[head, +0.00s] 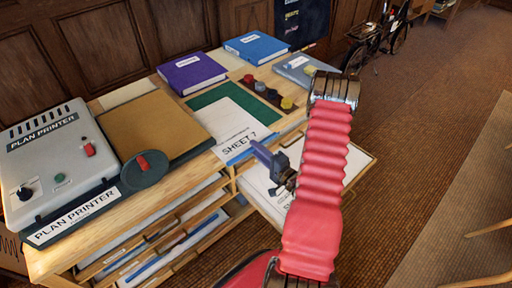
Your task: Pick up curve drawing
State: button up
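I cannot tell for sure which sheet is the curve drawing. A white sheet (262,188) lies in the pulled-out drawer at the desk's right front; its lettering is mostly hidden by my arm. My gripper (260,152), dark with a blue-purple finger part, is over the drawer, near the right front edge of the "SHEET 2" paper. Its finger gap does not show, and I see nothing clearly held.
A grey plan printer (48,150) stands on the left of the desk beside a brown board (150,125). A purple binder (192,73), a blue binder (257,47) and small round pots (273,94) are behind. Open shelves (165,235) hold papers below.

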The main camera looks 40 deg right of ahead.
grip_shut()
dwell(0.4)
jog(key=shift+w+d+r, duration=0.1)
jog(key=shift+r, duration=1.35)
jog(key=s+r, duration=0.2)
jog(key=s, duration=0.5)
jog(key=s+r, duration=0.2)
jog(key=s, duration=0.5)
jog(key=shift+s+r, duration=0.15)
jog(key=shift+r, duration=0.2)
jog(key=shift+d, duration=0.1)
